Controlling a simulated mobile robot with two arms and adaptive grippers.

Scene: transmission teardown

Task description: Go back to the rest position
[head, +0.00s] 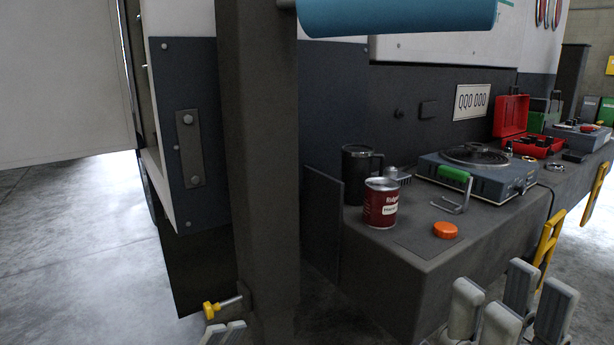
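My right gripper (511,303) shows at the bottom right, with its pale grey fingers spread apart and nothing seen between them. It is in front of the dark workbench (390,272), below the things on its top, and looks clear of them. Only pale fingertips of my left gripper (224,331) show at the bottom edge, left of centre. The rest of it is cut off, so its opening cannot be judged.
On the bench stand a black mug (358,176), a red can (381,208), an orange cap (445,230), a green-handled tool (455,178), a blue-grey device (490,178) and a red open case (511,117). A dark post (262,150) rises left of the bench. Floor (60,250) is clear at left.

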